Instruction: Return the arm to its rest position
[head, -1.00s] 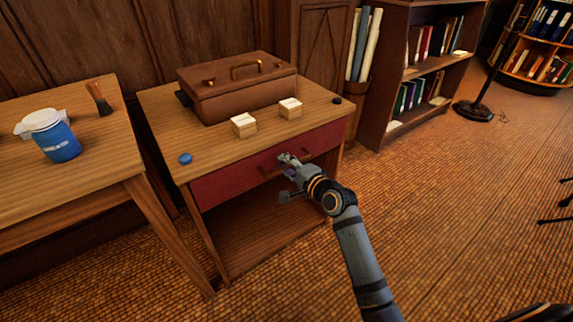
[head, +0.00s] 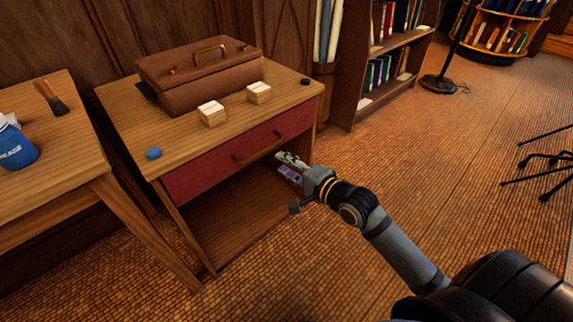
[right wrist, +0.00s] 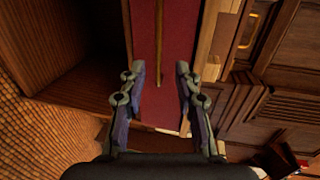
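My right gripper (head: 287,168) is in front of the small wooden table, just off the right part of its red drawer (head: 205,172). In the right wrist view my right gripper (right wrist: 160,75) has its two fingers spread apart with nothing between them. The drawer's brass bar handle (head: 258,149) is left of the fingertips and apart from them in the head view. In the right wrist view the handle (right wrist: 159,40) runs lengthwise ahead of the fingers. The drawer looks shut. My left gripper is not in view.
The wooden table (head: 120,112) holds a brown case (head: 205,92), two small pale blocks (head: 212,113), a blue knob (head: 153,153) and a black knob (head: 304,82). A workbench (head: 50,165) stands left. A bookshelf (head: 352,105) stands behind.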

